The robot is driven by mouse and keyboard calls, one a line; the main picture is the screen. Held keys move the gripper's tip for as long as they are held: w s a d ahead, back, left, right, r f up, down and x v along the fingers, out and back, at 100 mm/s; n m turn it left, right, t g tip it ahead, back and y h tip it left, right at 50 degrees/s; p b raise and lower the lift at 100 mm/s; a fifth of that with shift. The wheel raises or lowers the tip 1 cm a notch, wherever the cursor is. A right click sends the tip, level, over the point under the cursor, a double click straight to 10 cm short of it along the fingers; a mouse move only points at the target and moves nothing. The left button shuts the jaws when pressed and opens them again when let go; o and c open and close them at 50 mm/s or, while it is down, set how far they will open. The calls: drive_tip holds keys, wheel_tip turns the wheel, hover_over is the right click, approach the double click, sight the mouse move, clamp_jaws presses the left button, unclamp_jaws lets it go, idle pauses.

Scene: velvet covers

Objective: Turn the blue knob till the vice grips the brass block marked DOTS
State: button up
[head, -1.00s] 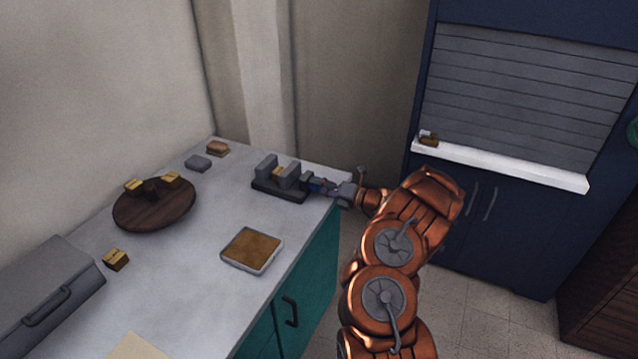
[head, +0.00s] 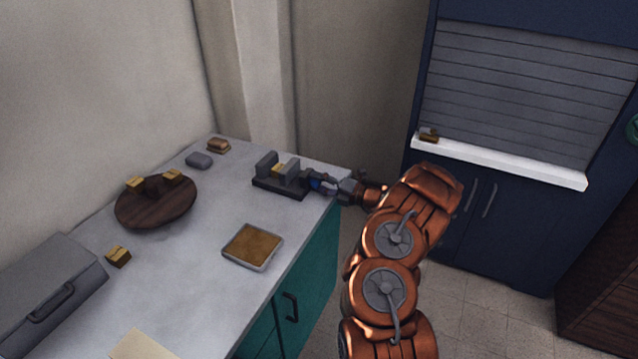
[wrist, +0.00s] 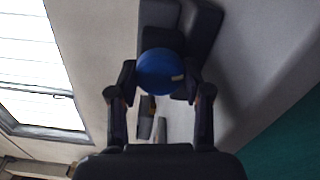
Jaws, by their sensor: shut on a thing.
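The grey vice (head: 284,188) stands near the far right end of the counter. A brass block (head: 278,169) sits between its two upright jaws; its marking is too small to read, and I cannot tell whether both jaws touch it. The blue knob (head: 316,184) is on the vice's right side. My gripper (head: 321,182) reaches it from the right. In the wrist view, the round blue knob (wrist: 158,72) with a pale mark lies between the fingertips of my gripper (wrist: 160,80), which is shut on it.
A round wooden stand (head: 155,212) carries two brass blocks (head: 172,175); another brass block (head: 118,257) lies on the counter. A shallow brown-filled tray (head: 252,247) is at the front edge. A grey box (head: 45,290) with a handle is at left. A shuttered navy cabinet (head: 515,95) stands at right.

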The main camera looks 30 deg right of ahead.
drive_tip(key=o, duration=1.2)
drive_tip(key=shift+c, duration=0.2)
